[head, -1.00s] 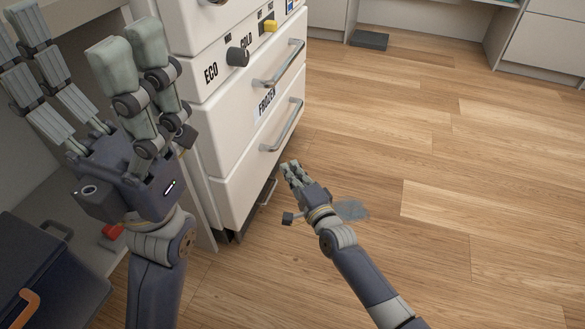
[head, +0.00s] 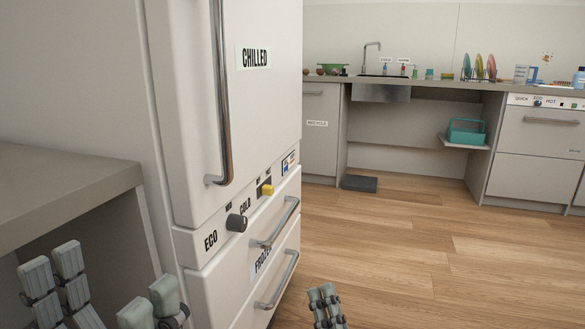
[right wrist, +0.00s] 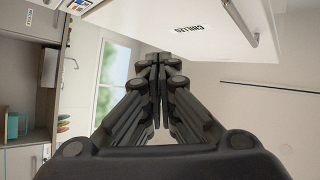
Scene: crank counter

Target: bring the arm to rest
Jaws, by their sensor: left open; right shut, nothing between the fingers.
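My left gripper (head: 103,292) shows at the bottom left of the head view, with its fingers spread apart and nothing between them. The rest of both arms is below the head view.
A grey counter (head: 60,185) with an open space below is at the left. A far counter (head: 440,88) carries a sink tap (head: 370,52), a dish rack and small items. A dark box (head: 360,184) lies on the floor before it. The wooden floor (head: 420,250) between is clear.

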